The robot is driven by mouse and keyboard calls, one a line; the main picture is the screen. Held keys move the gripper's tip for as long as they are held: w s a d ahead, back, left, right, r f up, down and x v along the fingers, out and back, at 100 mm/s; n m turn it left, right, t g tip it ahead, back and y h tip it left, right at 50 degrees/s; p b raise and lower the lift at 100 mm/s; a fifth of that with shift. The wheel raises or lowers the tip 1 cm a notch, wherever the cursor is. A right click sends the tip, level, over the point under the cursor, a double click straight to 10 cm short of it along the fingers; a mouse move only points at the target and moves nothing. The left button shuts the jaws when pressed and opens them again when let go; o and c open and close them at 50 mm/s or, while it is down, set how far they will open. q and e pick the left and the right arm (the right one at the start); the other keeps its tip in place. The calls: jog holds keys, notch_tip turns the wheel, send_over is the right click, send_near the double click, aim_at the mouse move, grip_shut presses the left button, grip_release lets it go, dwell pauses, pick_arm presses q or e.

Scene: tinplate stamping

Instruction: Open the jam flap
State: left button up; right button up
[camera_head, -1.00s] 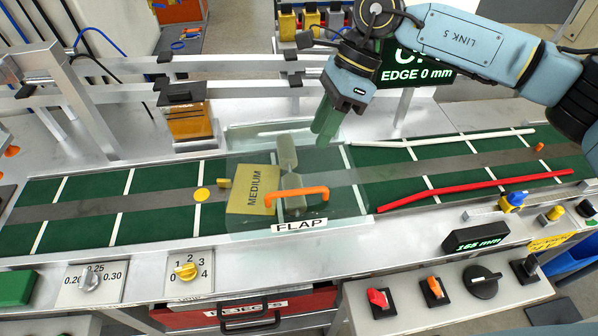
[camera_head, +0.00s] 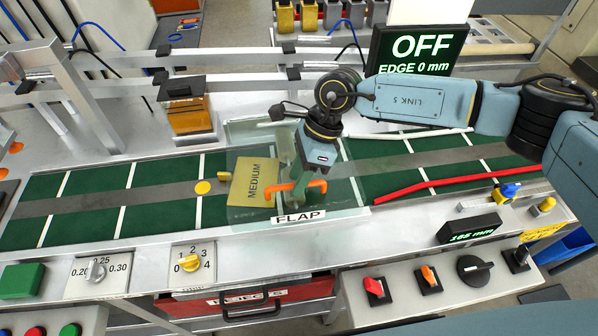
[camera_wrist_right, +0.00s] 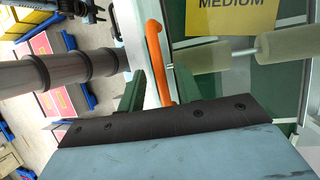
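The jam flap (camera_head: 345,196) is a clear cover lying over the green conveyor, with a white FLAP label (camera_head: 299,217) on its front edge. Its orange bar handle (camera_head: 318,187) stands on top and also shows in the wrist view (camera_wrist_right: 153,45). My right gripper (camera_head: 300,190) points down at the handle, its green fingers partly hiding it. In the wrist view the fingers (camera_wrist_right: 160,85) stand on either side of the handle with visible gaps, so the gripper looks open. Whether either finger touches it I cannot tell. My left gripper is not in view.
A red rod (camera_head: 425,187) and a white rod lie along the belt at right. Knobs (camera_head: 375,290) line the front panel. A display reads OFF (camera_head: 415,48).

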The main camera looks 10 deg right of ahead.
jog(key=shift+c, duration=0.4)
grip_shut()
